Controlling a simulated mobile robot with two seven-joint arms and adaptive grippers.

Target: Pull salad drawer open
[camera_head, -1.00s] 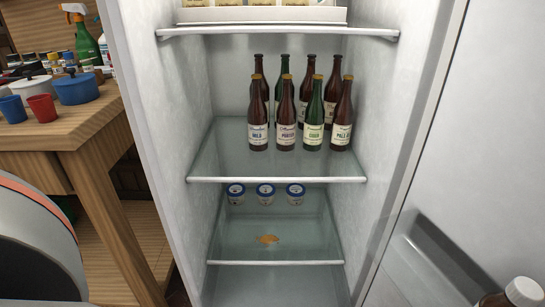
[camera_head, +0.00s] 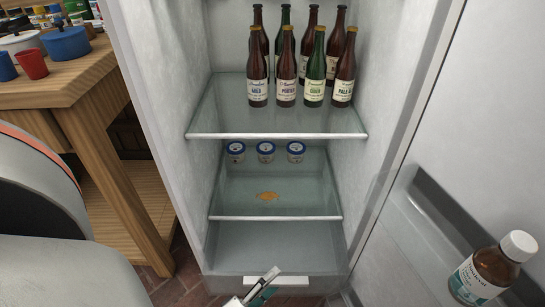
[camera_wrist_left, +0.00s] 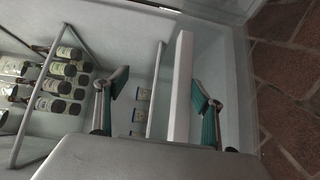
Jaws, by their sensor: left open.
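The salad drawer (camera_head: 235,286) is at the bottom of the open fridge in the head view, with a pale horizontal handle (camera_head: 285,281) on its front. The drawer looks shut. My left gripper (camera_head: 262,285) is at the bottom edge of the head view, in front of the drawer by the left part of the handle. In the left wrist view my left gripper (camera_wrist_left: 160,74) is open, its two teal-padded fingers apart. A thick white bar, seemingly the handle (camera_wrist_left: 181,90), shows between them; I cannot tell whether they touch it. My right gripper is not in view.
Several bottles (camera_head: 286,75) stand on the glass shelf (camera_head: 270,136). The open fridge door at right holds a brown bottle (camera_head: 485,275). A wooden table (camera_head: 60,90) stands left.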

